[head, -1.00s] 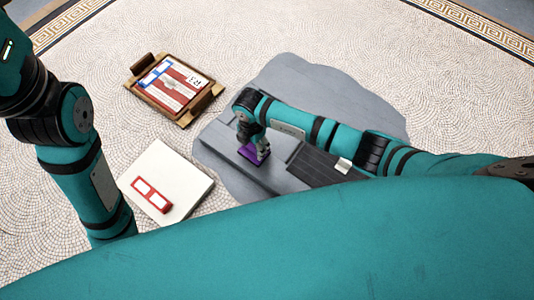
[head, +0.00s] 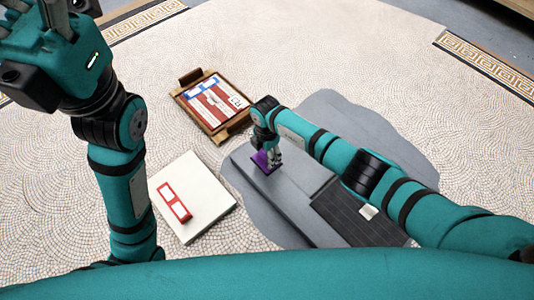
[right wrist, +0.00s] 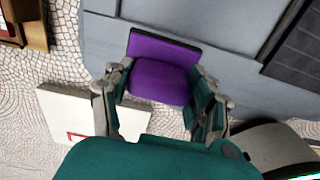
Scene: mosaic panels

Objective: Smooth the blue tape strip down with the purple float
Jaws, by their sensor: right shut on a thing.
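My right gripper (head: 272,158) is shut on the purple float (head: 266,162). The float also shows in the right wrist view (right wrist: 160,78), between the fingers, over the grey block. I cannot tell whether it touches the block. A blue strip (head: 203,86), likely the blue tape, lies along the far edge of a red-and-white striped panel (head: 208,108) in the wooden tray (head: 238,124), to the left of and beyond my right gripper. My left gripper (head: 50,12) is raised at the top left, partly cut off, and its opening is unclear.
A grey block (head: 290,195) with a dark ribbed area stands on a grey mat (head: 345,115). A small pale piece (head: 368,212) lies by the ribbed area. A white board (head: 205,205) with a red-framed piece (head: 174,201) lies left of the block. The mosaic floor beyond is clear.

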